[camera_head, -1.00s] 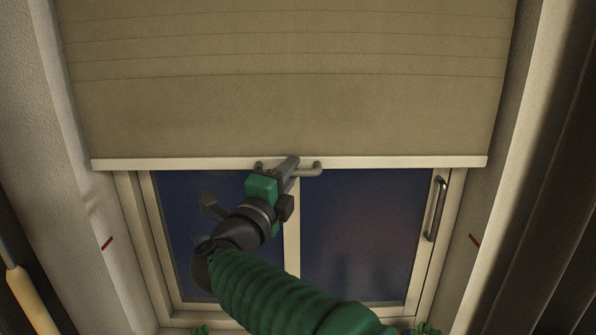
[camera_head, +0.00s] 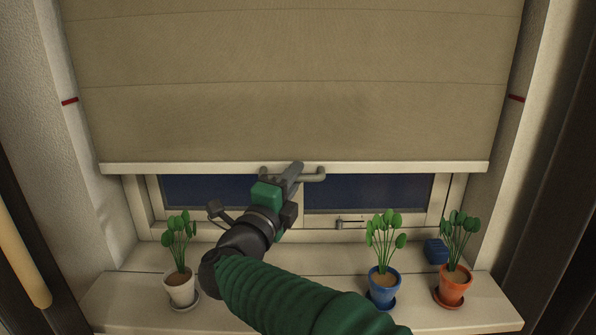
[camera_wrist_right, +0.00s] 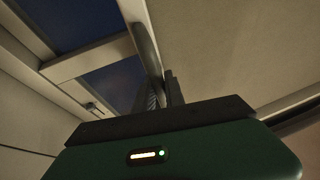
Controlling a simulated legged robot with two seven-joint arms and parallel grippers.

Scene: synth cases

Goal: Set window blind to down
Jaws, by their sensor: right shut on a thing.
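The beige window blind (camera_head: 290,110) hangs over most of the window, with its pale bottom bar (camera_head: 400,167) a little above the sill. A strip of dark window glass (camera_head: 370,196) shows under the bar. A grey handle (camera_head: 315,177) sticks out at the middle of the bar. My right gripper (camera_head: 295,172) is shut on this handle; in the right wrist view its fingers (camera_wrist_right: 162,92) close around the handle (camera_wrist_right: 146,45). The fingers hide part of the handle. My left gripper is not in view.
A sill (camera_head: 440,316) lies below the window. A white pot (camera_head: 181,289), a blue pot (camera_head: 384,283) and an orange pot (camera_head: 453,287) with plants stand on it, beside a small blue block (camera_head: 436,251). Red marks (camera_head: 70,101) (camera_head: 516,98) are on the side walls, above the bar.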

